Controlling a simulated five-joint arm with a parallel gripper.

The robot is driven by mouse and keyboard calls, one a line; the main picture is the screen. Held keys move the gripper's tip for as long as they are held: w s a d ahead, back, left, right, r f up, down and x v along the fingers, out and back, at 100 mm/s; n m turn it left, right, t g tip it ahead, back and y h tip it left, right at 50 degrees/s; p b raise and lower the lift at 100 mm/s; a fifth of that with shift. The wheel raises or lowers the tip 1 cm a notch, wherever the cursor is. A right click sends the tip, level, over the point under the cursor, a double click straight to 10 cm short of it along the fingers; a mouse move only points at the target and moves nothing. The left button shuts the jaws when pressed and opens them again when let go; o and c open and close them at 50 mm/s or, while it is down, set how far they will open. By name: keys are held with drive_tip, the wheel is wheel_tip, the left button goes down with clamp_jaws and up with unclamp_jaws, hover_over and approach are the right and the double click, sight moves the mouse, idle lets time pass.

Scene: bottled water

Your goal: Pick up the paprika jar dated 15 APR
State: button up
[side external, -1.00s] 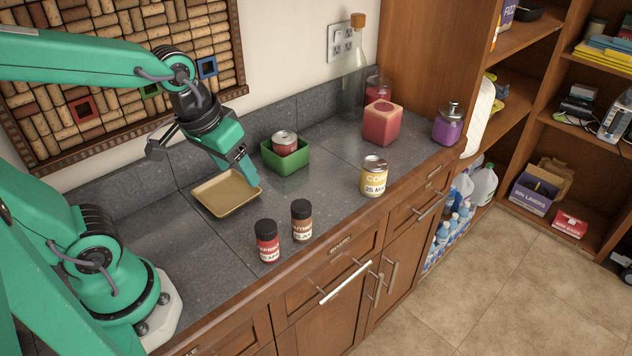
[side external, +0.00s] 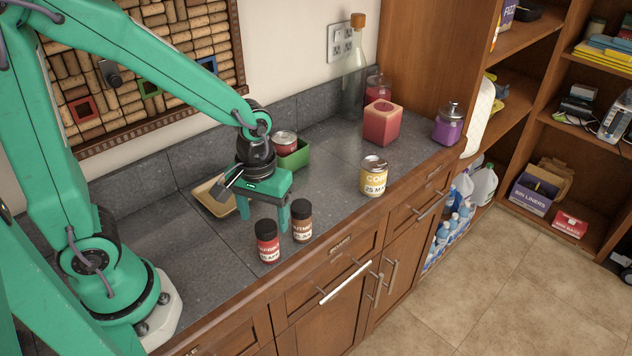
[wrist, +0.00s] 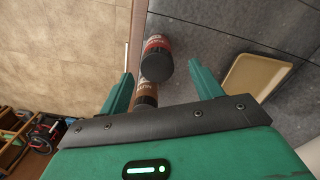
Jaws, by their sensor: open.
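The paprika jar (side external: 268,243), with a red label and black lid, stands upright near the counter's front edge. Its date print is too small to read surely. A similar jar with a brown label (side external: 302,221) stands just right of it, a small gap between them. My gripper (side external: 263,214) is open and empty, fingers pointing down, above and behind the two jars. In the wrist view, the paprika jar (wrist: 157,61) shows ahead between the open fingers (wrist: 164,80), and the brown-label jar (wrist: 147,94) shows nearer the gripper's body, partly hidden.
A tan tray (side external: 212,201) lies behind my gripper, partly covered by it. A yellow-labelled can (side external: 374,177) stands to the right. Counter left of the jars is clear.

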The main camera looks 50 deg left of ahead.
sight(268, 240)
drive_tip(key=shift+f, duration=0.1)
drive_tip(key=shift+f, duration=1.2)
drive_tip(key=shift+d+f, duration=0.2)
drive_tip(key=shift+f, duration=2.4)
drive_tip(key=c, duration=1.1)
drive_tip(key=shift+r, duration=0.15)
